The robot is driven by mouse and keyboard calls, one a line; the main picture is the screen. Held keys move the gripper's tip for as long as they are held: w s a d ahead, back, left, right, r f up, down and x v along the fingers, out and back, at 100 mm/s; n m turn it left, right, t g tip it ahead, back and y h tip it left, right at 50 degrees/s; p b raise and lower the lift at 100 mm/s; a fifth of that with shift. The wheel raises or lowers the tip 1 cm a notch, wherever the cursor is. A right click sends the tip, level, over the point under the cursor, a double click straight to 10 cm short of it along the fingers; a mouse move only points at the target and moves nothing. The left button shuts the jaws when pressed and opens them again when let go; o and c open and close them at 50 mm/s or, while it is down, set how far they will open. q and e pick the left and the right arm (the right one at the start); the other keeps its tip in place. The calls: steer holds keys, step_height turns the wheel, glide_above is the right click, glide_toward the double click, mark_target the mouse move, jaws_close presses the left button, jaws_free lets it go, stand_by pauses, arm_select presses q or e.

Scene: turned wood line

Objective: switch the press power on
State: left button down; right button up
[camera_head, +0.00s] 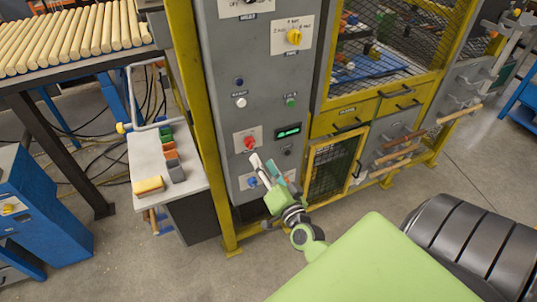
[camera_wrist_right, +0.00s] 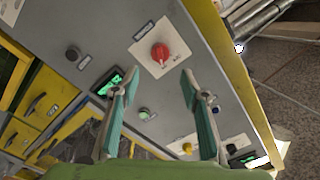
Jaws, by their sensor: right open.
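The grey control panel (camera_head: 268,75) of the press carries several knobs and buttons; its labels are too small to read. A red rotary knob (camera_head: 249,142) sits on a white plate low on the panel. In the right wrist view the red knob (camera_wrist_right: 160,52) lies just beyond and between my fingertips. My right gripper (camera_head: 264,166) is open and empty in front of the lower panel, apart from the knob as far as I can tell. Its two teal-padded fingers (camera_wrist_right: 158,80) show in the wrist view. A blue knob (camera_head: 252,182) is below the red one. My left gripper is out of view.
A lit green display (camera_head: 288,132) and a dark button (camera_head: 287,152) are right of the red knob. A yellow knob (camera_head: 294,36) is higher up. A yellow post (camera_head: 200,110) and a small side table (camera_head: 143,160) stand left. Yellow drawers (camera_head: 345,118) are right.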

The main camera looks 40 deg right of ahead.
steer(key=shift+v, duration=1.5)
steer(key=s+a+f+n+g+y, duration=0.25)
steer(key=s+f, duration=0.25)
steer(key=f, duration=0.7)
steer(key=s+a+f+n+g+y, duration=0.1)
steer(key=s+a+f+n+g, duration=0.3)
steer(key=f, duration=0.7)
steer(key=s+a+f+n+g+y, duration=0.15)
steer(key=s+a+f, duration=0.3)
steer(key=f, duration=0.75)
steer(key=s+f+n+g, duration=0.2)
steer(key=s+f, duration=0.2)
steer(key=s, duration=0.5)
steer(key=s+f+n+g, duration=0.2)
steer(key=s+f, duration=0.3)
steer(key=s, duration=0.4)
steer(key=s+f+n+g, duration=0.1)
steer(key=s+f+g, duration=0.3)
steer(key=s, duration=0.5)
steer(key=shift+a+f+n+h, duration=0.3)
steer(key=shift+f+n, duration=0.1)
steer(key=shift+f, duration=0.35)
